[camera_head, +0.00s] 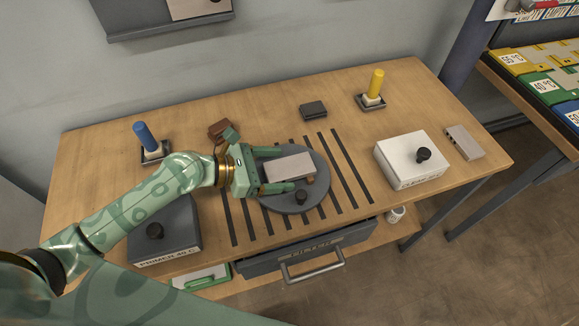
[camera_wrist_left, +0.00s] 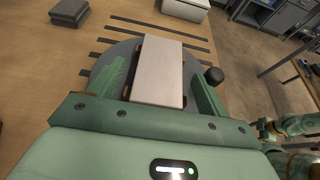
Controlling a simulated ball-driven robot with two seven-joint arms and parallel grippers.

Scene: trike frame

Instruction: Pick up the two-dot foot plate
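A light grey rectangular plate (camera_head: 288,166) lies on a dark round turntable (camera_head: 318,191) in the middle of the bench. No dots can be made out on it. My left gripper (camera_head: 281,169) is open, with one finger along each long side of this plate. In the left wrist view the plate (camera_wrist_left: 158,72) sits between the fingers (camera_wrist_left: 162,75) with a gap on both sides. Small brown pieces show at the plate's edges. A second grey plate (camera_head: 464,142) lies at the bench's right end. Part of my right arm shows at the wrist view's right edge; its fingers are unclear.
A white box with a black knob (camera_head: 408,160) stands right of the turntable. A dark box with a knob (camera_head: 165,232) stands left, near my left arm. Blue (camera_head: 144,136) and yellow (camera_head: 375,83) handles stand in trays. A drawer (camera_head: 308,252) is below the front edge.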

